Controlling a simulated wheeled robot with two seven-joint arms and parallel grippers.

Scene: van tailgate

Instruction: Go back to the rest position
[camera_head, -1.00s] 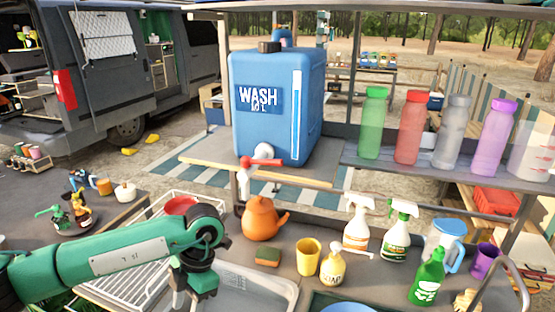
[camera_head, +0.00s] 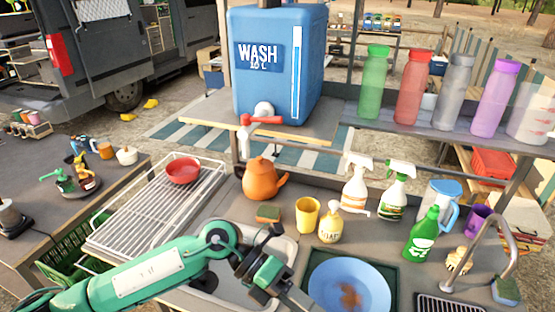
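My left arm comes in from the lower left in the head view, green with a white panel. Its gripper (camera_head: 296,299) points down and right over the sink counter, just left of the blue plate (camera_head: 378,272). Its fingertips run toward the bottom edge, so I cannot tell whether it is open or shut. I see nothing clearly held in it. My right gripper is not in view.
A wire drying rack (camera_head: 118,230) holds a red bowl (camera_head: 183,171). An orange kettle (camera_head: 262,182), yellow cup (camera_head: 307,215), soap bottle (camera_head: 330,225) and green bottle (camera_head: 423,235) stand behind the sink. A curved faucet (camera_head: 495,233) rises at right. The blue water tank (camera_head: 278,70) stands on a shelf.

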